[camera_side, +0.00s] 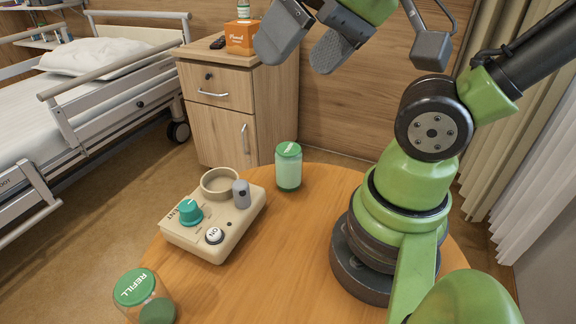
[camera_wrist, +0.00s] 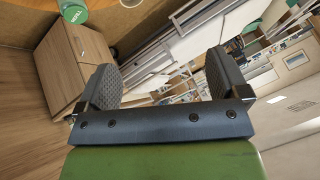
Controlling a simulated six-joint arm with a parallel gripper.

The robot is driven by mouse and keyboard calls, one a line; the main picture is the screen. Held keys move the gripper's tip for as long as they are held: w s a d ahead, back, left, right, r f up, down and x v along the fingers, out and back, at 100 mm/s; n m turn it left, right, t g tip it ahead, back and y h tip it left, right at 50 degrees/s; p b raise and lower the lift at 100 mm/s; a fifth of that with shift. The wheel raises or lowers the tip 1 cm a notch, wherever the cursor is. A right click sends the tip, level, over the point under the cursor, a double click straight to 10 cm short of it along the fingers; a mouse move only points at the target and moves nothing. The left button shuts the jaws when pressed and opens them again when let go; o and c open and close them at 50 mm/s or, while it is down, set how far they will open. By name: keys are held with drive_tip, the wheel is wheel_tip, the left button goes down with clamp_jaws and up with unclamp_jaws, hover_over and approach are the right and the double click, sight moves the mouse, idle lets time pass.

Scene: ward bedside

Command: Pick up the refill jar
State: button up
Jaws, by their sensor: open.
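A jar with a green lid marked REFILL (camera_side: 134,287) stands at the table's front left edge, partly cut off by the frame; dark green contents show low in it. A second green-lidded jar (camera_side: 288,172) with pale green contents stands farther back, right of the beige device. My gripper (camera_side: 297,52) is open and empty, high above the table's far side and well apart from both jars. In the wrist view my gripper (camera_wrist: 163,78) has nothing between its fingers. A green lid (camera_wrist: 74,11) shows at that view's top left; I cannot tell which jar it is.
The beige device (camera_side: 183,238) with a ring holder, teal knob, grey peg and white button sits on the round wooden table (camera_side: 262,285). Behind are a bedside cabinet (camera_side: 218,120) bearing an orange box (camera_side: 240,38), and a bed (camera_side: 70,95). The table's middle is clear.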

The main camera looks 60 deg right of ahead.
drive_tip(key=n+g+h, duration=0.2)
drive_tip(key=n+g, duration=0.5)
drive_tip(key=n, duration=0.3)
hover_over(289, 148)
drive_tip(key=f, duration=1.6)
drive_tip(key=shift+s, duration=0.2)
drive_tip(key=shift+d+f, duration=0.1)
drive_tip(key=shift+f, duration=0.25)
wheel_tip(289, 148, down, 3)
drive_tip(key=shift+f+n, duration=0.2)
drive_tip(key=shift+n, duration=0.1)
drive_tip(key=shift+w+f, duration=0.15)
drive_tip(key=shift+f, duration=3)
drive_tip(key=c, duration=1.2)
